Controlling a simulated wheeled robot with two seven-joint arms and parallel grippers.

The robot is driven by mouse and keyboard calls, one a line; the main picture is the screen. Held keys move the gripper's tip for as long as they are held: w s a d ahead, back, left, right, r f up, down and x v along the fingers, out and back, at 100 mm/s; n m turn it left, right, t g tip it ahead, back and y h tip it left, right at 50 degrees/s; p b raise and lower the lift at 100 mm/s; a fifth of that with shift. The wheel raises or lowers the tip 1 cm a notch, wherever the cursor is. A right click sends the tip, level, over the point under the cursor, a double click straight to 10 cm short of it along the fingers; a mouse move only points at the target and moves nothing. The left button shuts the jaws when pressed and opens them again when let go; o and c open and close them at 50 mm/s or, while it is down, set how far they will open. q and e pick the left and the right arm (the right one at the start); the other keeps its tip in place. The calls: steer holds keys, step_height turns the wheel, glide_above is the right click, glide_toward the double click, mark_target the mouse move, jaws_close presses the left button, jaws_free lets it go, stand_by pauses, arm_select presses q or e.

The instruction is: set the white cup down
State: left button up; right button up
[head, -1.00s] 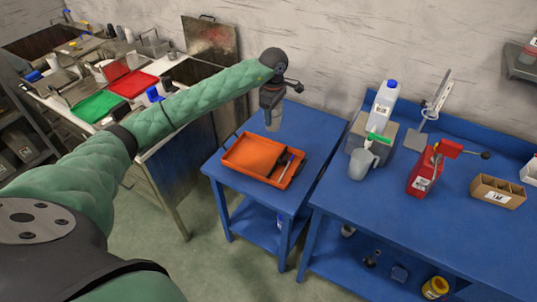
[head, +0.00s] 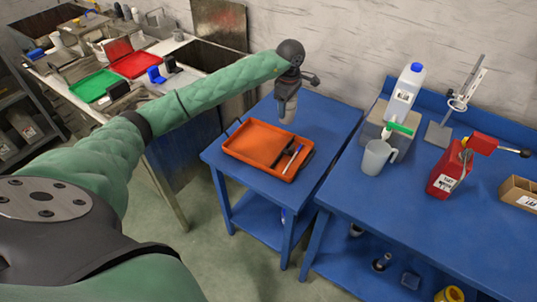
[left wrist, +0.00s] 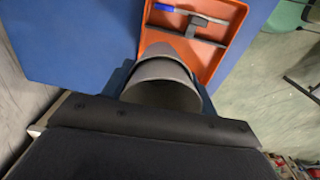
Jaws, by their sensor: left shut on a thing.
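My left gripper (head: 287,92) is shut on the white cup (head: 288,110), which looks light grey here. The cup is about upright, over the back part of the small blue table, just behind the orange tray (head: 250,150). In the left wrist view the cup (left wrist: 163,85) fills the space at the gripper, with the orange tray (left wrist: 228,12) beyond it. I cannot tell whether the cup's base touches the table. My right gripper is not in view.
The tray holds a blue-and-white pen (head: 292,158) and a dark item. The small blue table (head: 335,115) is bare right of the cup. On the workbench at right stand a grey jug (head: 376,158), a white bottle (head: 406,92) and a red device (head: 448,170).

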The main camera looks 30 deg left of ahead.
arm_select(q)
steer(key=shift+f+b, duration=0.45)
steer(key=shift+f, duration=0.4)
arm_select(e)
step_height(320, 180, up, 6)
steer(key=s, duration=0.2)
arm_select(q)
steer(key=shift+s+a+f, duration=0.15)
steer(key=shift+a, duration=0.1)
steer(key=s+a+f+p, duration=0.3)
steer(key=a, duration=0.2)
steer(key=p, duration=0.2)
glide_toward(255, 144)
steer(key=shift+w+f+p, duration=0.1)
steer(key=shift+f+p, duration=0.7)
steer(key=shift+f, duration=0.8)
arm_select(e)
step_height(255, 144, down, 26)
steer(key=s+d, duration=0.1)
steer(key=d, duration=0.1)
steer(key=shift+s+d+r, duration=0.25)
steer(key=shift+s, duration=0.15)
arm_select(q)
steer(key=shift+f, duration=0.1)
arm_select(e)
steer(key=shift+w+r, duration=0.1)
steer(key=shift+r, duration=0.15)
